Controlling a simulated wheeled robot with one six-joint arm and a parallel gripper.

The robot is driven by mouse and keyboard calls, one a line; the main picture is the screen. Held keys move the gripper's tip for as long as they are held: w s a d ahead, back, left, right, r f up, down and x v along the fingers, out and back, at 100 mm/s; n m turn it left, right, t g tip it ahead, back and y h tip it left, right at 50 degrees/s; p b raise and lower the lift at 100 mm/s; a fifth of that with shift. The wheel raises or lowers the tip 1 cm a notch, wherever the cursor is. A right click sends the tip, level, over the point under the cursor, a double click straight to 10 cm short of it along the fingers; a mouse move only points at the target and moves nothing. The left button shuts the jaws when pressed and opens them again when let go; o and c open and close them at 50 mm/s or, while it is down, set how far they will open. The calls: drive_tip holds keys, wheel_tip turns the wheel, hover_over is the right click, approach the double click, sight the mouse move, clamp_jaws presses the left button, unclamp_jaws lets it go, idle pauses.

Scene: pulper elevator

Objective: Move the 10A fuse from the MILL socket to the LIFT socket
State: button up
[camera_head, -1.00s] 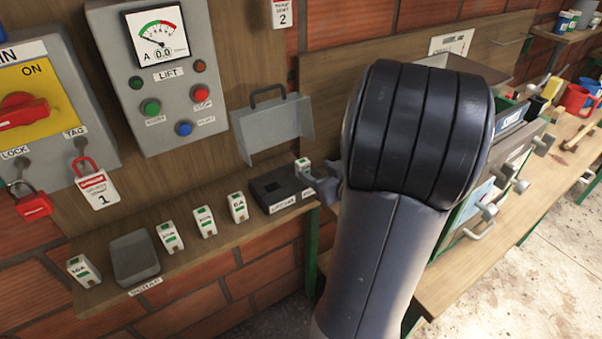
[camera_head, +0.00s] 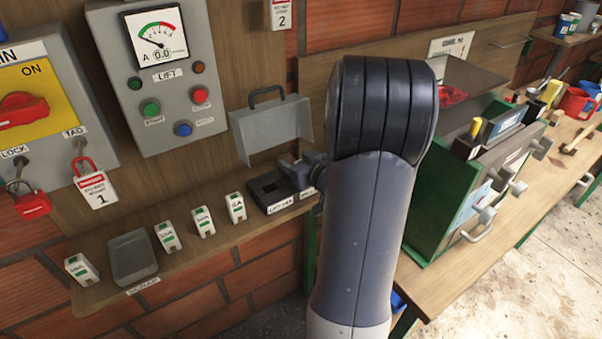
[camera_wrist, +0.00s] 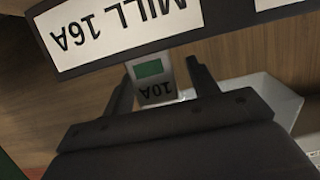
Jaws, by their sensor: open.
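The 10A fuse (camera_wrist: 150,80), pale with a green patch, shows in the wrist view by the MILL 16A label (camera_wrist: 125,30). My gripper (camera_wrist: 163,75) is open, with one finger on each side of the fuse; I cannot tell whether either touches it. In the head view my gripper (camera_head: 294,172) is at the right end of the black socket block (camera_head: 262,196) and hides the fuse and the MILL socket. The LIFT socket (camera_head: 268,185), a dark empty-looking opening, is just left of my gripper.
Several spare fuses (camera_head: 236,208) stand along the wooden shelf left of the block, with a grey scrap tray (camera_head: 133,257) among them. A grey open cover (camera_head: 270,130) is behind the block. The LIFT panel (camera_head: 165,75) is on the wall above.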

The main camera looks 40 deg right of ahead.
drive_tip(key=shift+c, duration=0.3)
drive_tip(key=c, duration=1)
